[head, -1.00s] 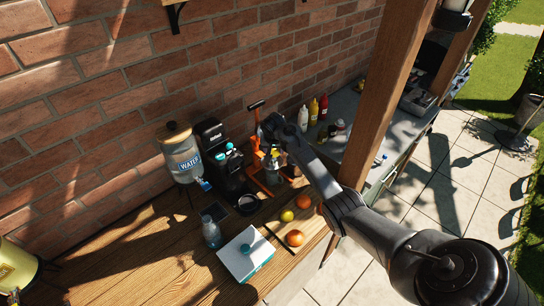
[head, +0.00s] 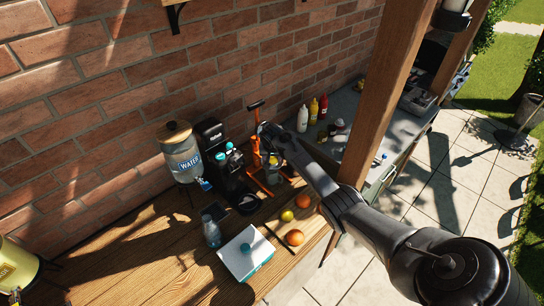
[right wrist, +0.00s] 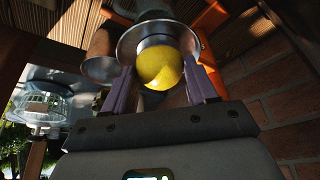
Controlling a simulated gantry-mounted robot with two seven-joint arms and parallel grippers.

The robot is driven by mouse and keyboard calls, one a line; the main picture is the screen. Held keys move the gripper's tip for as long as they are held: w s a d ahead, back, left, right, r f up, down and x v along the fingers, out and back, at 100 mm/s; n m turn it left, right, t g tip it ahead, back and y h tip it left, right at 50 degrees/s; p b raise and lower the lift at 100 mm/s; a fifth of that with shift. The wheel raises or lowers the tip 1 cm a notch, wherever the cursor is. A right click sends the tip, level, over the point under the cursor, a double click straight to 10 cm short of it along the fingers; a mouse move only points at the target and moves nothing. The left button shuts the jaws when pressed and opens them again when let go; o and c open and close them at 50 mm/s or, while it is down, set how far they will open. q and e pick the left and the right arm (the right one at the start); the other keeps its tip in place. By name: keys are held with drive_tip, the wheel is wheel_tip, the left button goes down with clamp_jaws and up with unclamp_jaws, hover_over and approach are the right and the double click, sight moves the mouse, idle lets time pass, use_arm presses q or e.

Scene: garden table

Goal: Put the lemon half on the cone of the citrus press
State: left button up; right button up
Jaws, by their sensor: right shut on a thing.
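The citrus press (head: 255,150) has an orange frame and stands near the brick wall, right of the black coffee machine. In the right wrist view its metal cup (right wrist: 150,38) is just beyond my fingers. The yellow lemon half (right wrist: 160,68) sits between the purple fingers of my right gripper (right wrist: 160,84), which is shut on it. In the head view my right gripper (head: 271,153) is at the press and covers part of it. The cone is hidden, and I cannot tell whether the lemon half touches it. My left gripper is not in view.
A coffee machine (head: 213,140) and a water dispenser (head: 180,155) stand left of the press. Oranges (head: 295,238), a small yellow fruit (head: 287,216), a white box (head: 245,254) and a bottle (head: 211,234) are in front. A wooden post (head: 385,90) rises at right.

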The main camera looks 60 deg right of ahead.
drive_tip(key=o, duration=1.1)
drive_tip(key=shift+c, duration=0.2)
